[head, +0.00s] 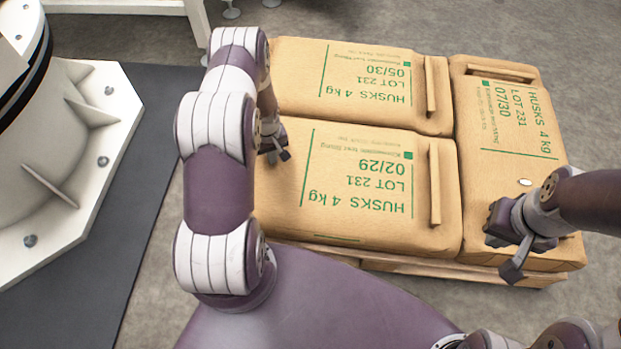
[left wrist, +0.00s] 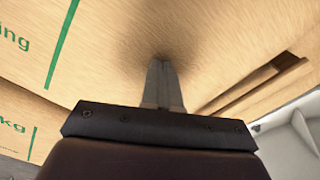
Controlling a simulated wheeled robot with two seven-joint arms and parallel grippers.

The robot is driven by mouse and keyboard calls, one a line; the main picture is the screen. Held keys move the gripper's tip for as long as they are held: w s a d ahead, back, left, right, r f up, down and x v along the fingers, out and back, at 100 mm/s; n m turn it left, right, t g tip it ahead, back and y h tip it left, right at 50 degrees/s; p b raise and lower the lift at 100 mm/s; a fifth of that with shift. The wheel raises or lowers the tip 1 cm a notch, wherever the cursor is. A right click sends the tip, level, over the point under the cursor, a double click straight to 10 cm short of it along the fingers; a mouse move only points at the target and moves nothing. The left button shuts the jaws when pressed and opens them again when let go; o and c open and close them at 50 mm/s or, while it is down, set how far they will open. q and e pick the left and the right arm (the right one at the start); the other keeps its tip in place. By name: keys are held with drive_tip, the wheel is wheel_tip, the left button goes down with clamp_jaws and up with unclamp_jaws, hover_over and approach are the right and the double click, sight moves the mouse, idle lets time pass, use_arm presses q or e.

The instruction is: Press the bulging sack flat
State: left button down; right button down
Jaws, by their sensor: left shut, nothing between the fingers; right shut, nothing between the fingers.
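Three tan paper sacks lie side by side on a wooden pallet (head: 400,262): a far one marked 05/30 (head: 300,78), a near one marked 02/29 (head: 290,205) and a right one marked 07/30 (head: 475,110). I cannot tell for sure which one bulges. My left gripper (head: 283,155) is shut, at the left part of the sacks near the seam between the far and near ones, partly hidden by my arm. In the left wrist view its shut fingertips (left wrist: 162,65) meet or nearly meet tan sack paper. My right gripper (head: 512,272) is shut over the near end of the right sack.
A white bolted machine base (head: 85,150) stands at the left on a dark mat (head: 150,190). A white frame leg (head: 198,22) is at the top left. Grey floor (head: 570,50) is clear at the right and back.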

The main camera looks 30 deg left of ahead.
use_arm(q)
drive_tip(key=shift+s+d+f, duration=0.1)
drive_tip(key=shift+s+f, duration=0.1)
wheel_tip(320, 180, up, 9)
drive_tip(key=p, duration=0.7)
drive_tip(key=shift+w+p, duration=0.15)
drive_tip(key=shift+p, duration=0.25)
